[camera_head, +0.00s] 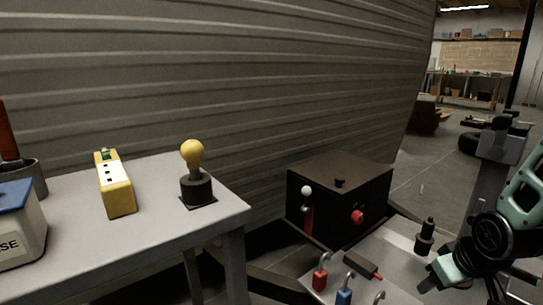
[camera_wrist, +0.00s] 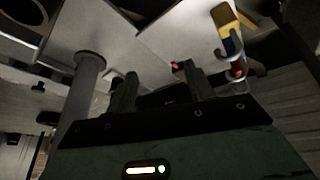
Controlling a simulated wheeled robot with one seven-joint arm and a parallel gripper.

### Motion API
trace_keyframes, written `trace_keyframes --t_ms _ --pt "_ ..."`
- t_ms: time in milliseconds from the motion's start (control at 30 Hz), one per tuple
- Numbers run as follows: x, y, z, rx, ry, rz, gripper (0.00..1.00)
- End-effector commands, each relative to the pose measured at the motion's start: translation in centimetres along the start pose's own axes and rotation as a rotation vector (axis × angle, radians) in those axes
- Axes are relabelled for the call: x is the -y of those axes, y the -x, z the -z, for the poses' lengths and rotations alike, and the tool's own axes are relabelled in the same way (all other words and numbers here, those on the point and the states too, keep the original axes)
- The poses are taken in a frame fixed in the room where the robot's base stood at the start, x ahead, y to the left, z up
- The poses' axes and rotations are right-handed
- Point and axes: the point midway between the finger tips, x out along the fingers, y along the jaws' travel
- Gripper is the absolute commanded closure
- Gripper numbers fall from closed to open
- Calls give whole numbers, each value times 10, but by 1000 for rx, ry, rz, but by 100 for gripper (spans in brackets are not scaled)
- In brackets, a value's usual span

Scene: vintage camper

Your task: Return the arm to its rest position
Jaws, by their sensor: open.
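My arm (camera_head: 500,225) shows at the right edge of the head view, bent, with pale green and black links beside the low grey table (camera_head: 405,243). My gripper (camera_wrist: 157,80) shows in the wrist view with its two dark fingers apart and nothing between them. I cannot make out the fingertips in the head view.
The low table holds a red padlock (camera_head: 320,277), a blue padlock (camera_head: 344,296) and a black peg (camera_head: 425,236). A black box (camera_head: 340,195) stands behind. Open floor lies back right.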

Motion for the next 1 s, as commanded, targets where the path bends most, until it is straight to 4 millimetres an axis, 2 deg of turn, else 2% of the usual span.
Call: trace_keyframes --t_ms 33,100,367,667,867,1000 --pt "4 16 0 24 -23 -7 47" --pt "9 33 -4 67 -64 -9 47" --pt "30 89 -22 186 -199 5 47" --pt "138 116 -38 278 81 127 47" --pt "201 142 -70 337 301 190 47" --pt "238 165 -101 379 463 222 47"
